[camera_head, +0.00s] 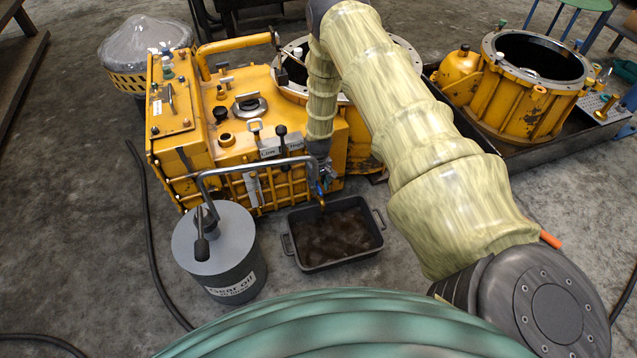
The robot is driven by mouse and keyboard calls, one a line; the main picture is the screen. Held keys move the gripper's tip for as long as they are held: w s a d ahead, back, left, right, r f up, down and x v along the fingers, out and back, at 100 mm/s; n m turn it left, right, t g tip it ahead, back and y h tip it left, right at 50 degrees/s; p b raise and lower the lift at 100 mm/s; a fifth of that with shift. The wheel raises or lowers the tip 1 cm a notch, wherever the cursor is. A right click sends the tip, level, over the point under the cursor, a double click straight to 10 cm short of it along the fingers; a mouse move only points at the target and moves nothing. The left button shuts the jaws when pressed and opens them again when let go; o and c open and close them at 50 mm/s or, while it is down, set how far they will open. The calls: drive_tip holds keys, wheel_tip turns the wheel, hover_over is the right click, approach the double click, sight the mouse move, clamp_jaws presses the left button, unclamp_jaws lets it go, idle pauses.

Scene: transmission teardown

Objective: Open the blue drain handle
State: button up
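The small blue drain handle (319,188) sits on the lower front of the yellow transmission housing (230,150). A brass-coloured spout (322,203) hangs below it, over the pan. My gripper (322,168) points down from the sleeved arm, just above the blue handle and close to it. The gripper is small and dark here, so I cannot tell whether its fingers touch the handle or are open or shut. Part of the housing behind my arm is hidden.
A black pan (287,247) with dark brown contents stands under the spout. A grey gear oil drum (222,250) with a bent metal pipe (240,169) stands left of it. A second yellow housing (510,105) sits in a tray at right. Hoses lie on the floor.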

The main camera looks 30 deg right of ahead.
sight(318, 187)
wheel_tip(318, 187, up, 11)
idle(0.5)
idle(0.3)
